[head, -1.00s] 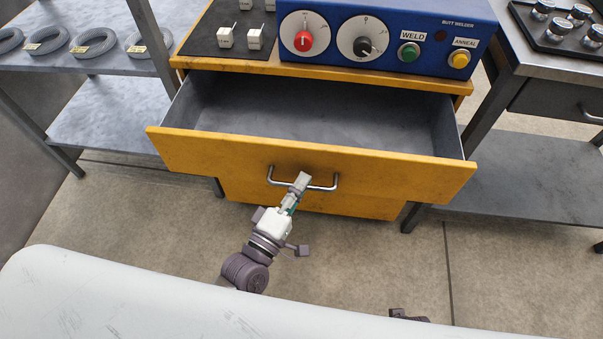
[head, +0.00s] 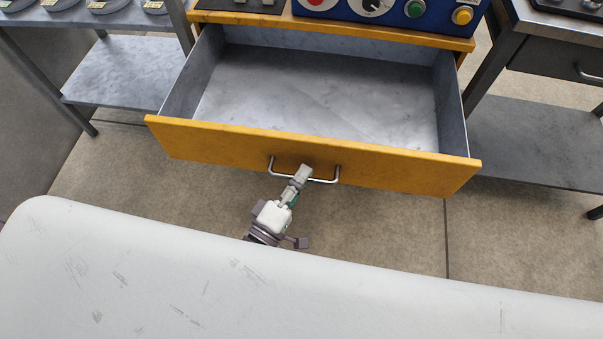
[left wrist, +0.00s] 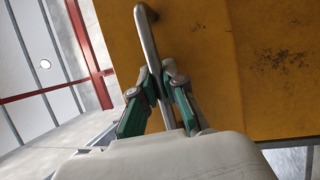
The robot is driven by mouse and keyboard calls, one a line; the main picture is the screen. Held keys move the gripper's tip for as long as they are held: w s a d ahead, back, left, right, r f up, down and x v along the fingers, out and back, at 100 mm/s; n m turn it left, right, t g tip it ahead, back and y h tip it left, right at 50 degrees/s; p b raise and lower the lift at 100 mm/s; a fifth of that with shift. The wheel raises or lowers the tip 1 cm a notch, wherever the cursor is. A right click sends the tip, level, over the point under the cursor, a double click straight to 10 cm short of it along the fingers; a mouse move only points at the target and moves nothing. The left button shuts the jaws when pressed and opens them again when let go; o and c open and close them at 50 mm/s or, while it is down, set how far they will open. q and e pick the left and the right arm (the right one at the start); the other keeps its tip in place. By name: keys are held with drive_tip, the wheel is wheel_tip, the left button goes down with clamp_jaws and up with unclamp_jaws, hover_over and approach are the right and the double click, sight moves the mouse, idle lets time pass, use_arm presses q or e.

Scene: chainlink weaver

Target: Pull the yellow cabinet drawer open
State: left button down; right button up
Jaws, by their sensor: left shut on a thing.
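The yellow cabinet drawer (head: 390,166) stands well pulled out in the head view, its grey inside (head: 320,95) bare and empty. A metal bar handle (head: 325,181) crosses the middle of its front. My left gripper (head: 303,174) is shut on the handle. In the left wrist view, the two green-and-grey fingers (left wrist: 162,85) close around the handle bar (left wrist: 148,40), with the yellow drawer front (left wrist: 230,60) behind. My right gripper does not show.
A blue control box (head: 400,12) with knobs and buttons sits on the cabinet top. A grey shelf rack (head: 125,72) stands at left and a metal table (head: 560,25) at right. Open concrete floor (head: 370,235) lies before the drawer.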

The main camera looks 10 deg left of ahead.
use_arm(q)
drive_tip(key=c, duration=1.2)
unclamp_jaws()
drive_tip(key=v, duration=1.2)
drive_tip(key=shift+f, duration=0.1)
